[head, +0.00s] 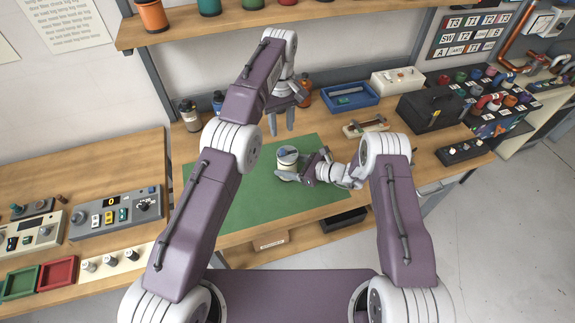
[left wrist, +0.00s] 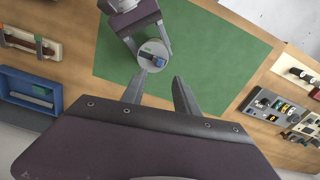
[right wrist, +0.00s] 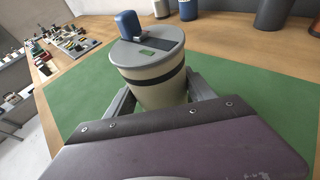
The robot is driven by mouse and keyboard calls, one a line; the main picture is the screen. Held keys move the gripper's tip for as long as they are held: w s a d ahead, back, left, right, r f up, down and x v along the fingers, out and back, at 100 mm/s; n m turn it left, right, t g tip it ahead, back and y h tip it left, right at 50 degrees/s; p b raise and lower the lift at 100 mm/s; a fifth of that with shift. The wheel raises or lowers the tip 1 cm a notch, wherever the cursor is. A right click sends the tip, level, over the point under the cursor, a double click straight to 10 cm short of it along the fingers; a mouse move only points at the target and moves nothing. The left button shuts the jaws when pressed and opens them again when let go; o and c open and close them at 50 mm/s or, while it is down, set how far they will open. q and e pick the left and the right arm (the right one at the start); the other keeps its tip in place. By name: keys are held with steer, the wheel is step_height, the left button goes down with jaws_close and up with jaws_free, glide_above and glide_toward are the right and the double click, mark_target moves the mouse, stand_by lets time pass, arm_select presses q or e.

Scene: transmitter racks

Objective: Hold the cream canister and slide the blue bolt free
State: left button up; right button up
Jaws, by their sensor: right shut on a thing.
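The cream canister (right wrist: 155,85) stands upright on the green mat (head: 245,195), with a dark band and a grey lid. The blue bolt (right wrist: 129,25) sits on the lid; it also shows from above in the left wrist view (left wrist: 157,61). My right gripper (right wrist: 155,95) is shut on the canister's body, one finger on each side. The canister also shows in the head view (head: 287,160). My left gripper (left wrist: 156,88) is open and empty, above the mat and behind the canister in the head view, pointing down. Its fingertips are apart from the bolt.
A blue tray (head: 350,98) and a cream box (head: 398,80) stand at the back right, beside a black case (head: 432,108). Bottles stand behind the mat, below a wooden shelf (head: 200,28). A control panel (head: 115,212) lies on the left bench. Most of the mat is clear.

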stand_by(0.3)
arm_select(q)
steer(key=shift+c, duration=1.2)
steer(key=shift+s+d+m, duration=0.1)
steer(key=shift+d+m, duration=0.2)
jaws_close()
steer(key=s+d+f+n+g+h, duration=0.2)
steer(key=s+d+f+g+h, duration=0.3)
steer(key=s+f+g+h, duration=0.35)
steer(key=w+a+f+n+t+h, duration=0.1)
steer(key=a+n+t+h, duration=0.3)
steer(key=a+n+t, duration=0.3)
steer(key=w+a+f+n+t+h, duration=0.2)
steer(key=a+n+t+h, duration=0.2)
steer(key=a, duration=1.1)
steer(key=n+t, duration=0.3)
steer(key=n, duration=0.1)
steer(key=shift+a+f+h, duration=0.15)
steer(key=shift+a+h, duration=0.1)
steer(key=shift+h, duration=0.1)
